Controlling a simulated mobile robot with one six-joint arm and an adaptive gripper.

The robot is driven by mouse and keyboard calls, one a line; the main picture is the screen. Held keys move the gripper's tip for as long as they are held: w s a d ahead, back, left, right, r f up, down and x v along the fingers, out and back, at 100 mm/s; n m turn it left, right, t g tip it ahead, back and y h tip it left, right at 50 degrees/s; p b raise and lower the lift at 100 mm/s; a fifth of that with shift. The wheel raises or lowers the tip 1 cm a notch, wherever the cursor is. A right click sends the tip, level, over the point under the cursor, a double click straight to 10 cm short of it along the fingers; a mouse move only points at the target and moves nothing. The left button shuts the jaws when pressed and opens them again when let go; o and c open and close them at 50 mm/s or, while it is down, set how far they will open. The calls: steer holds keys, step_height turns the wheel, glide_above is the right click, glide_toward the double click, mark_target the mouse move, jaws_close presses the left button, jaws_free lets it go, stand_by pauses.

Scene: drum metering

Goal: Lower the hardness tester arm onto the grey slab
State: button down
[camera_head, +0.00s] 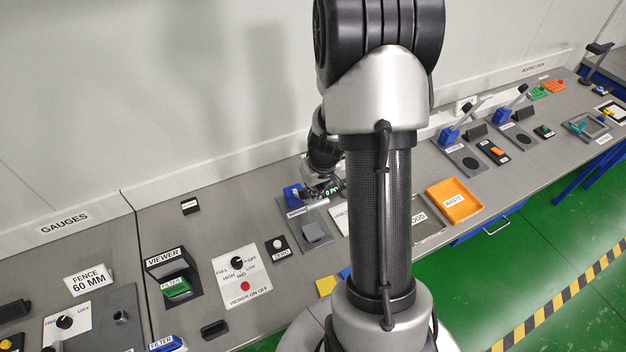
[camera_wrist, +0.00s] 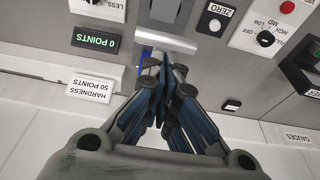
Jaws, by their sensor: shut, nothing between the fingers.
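The hardness tester stands on the bench, with its blue mount (camera_head: 291,196) and grey slab (camera_head: 313,231) visible in the head view. In the wrist view the tester arm shows as a pale metal bar (camera_wrist: 170,41), with the dark grey slab (camera_wrist: 166,10) beyond it. The bar appears raised above the slab. My gripper (camera_wrist: 160,62) is shut and empty, its fingertips close beside the bar; I cannot tell if they touch. The green display (camera_wrist: 100,41) reads 0 POINTS. In the head view my gripper (camera_head: 325,183) is small and partly hidden by my arm.
A HARDNESS 50 POINTS label (camera_wrist: 90,90) is on the wall behind. The ZERO button (camera_head: 278,245) and viewer panel (camera_head: 241,275) lie left of the slab in the head view. An orange waste tray (camera_head: 453,201) is to the right. My arm hides the bench's middle.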

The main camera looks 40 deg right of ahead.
steer(key=shift+s+f, duration=0.15)
steer(key=shift+f, duration=0.15)
